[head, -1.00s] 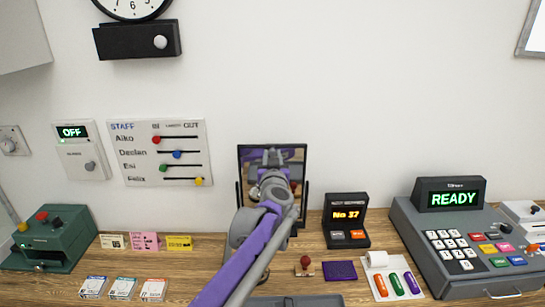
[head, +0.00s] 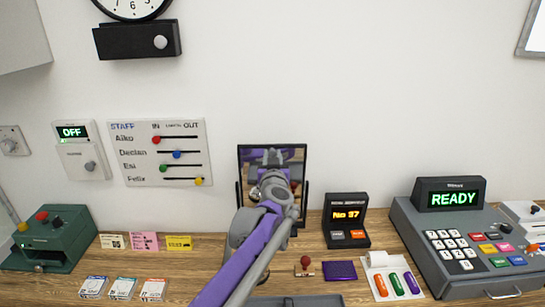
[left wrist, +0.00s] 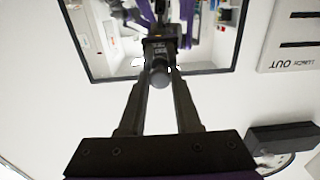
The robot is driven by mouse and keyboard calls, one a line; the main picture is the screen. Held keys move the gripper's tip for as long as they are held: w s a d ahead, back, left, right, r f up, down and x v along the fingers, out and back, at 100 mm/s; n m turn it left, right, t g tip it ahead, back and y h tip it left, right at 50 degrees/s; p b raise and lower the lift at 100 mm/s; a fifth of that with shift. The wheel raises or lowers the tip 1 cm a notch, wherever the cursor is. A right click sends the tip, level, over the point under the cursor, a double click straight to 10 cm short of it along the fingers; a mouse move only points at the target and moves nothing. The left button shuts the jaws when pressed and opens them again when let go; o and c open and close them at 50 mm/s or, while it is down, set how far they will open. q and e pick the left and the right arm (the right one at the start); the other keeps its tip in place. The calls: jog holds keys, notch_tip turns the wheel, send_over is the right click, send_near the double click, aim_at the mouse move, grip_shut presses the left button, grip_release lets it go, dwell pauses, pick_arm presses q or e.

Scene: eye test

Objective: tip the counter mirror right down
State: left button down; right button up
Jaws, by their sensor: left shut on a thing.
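The counter mirror (head: 297,157) is a dark-framed rectangle standing close to upright at the back of the counter, between two dark side posts. Its glass reflects my arm and the room. My left gripper (head: 271,172) is in front of it and hides its middle and lower part. In the left wrist view the mirror (left wrist: 103,40) appears upside down, and my left gripper (left wrist: 159,76) is shut on a small round grey knob (left wrist: 159,75) at the mirror's edge. My right gripper is not in view.
A ticket display (head: 347,222) stands close to the mirror's right, with a red-knobbed stamp (head: 304,267) and a purple pad (head: 340,271) in front. A cash register (head: 450,240) is farther right. Cards (head: 145,241) lie to the left.

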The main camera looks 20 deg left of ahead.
pick_arm(q)
jog(key=shift+s+d+f+t+y, duration=0.2)
jog(key=shift+s+t, duration=0.1)
jog(key=shift+s, duration=0.05)
jog(key=shift+s+d+f+t+y, duration=0.15)
jog(key=shift+s+t+y, duration=0.05)
jog(key=shift+s+t, duration=0.15)
jog(key=s+f, duration=0.1)
jog(key=s+d+t, duration=0.1)
jog(key=shift+s+d+f+b, duration=0.15)
jog(key=shift+s+f+b, duration=0.2)
jog(key=shift+b, duration=0.05)
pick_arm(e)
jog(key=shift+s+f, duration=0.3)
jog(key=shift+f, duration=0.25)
pick_arm(q)
jog(key=c, duration=0.6)
grip_release()
jog(key=shift+w, duration=0.15)
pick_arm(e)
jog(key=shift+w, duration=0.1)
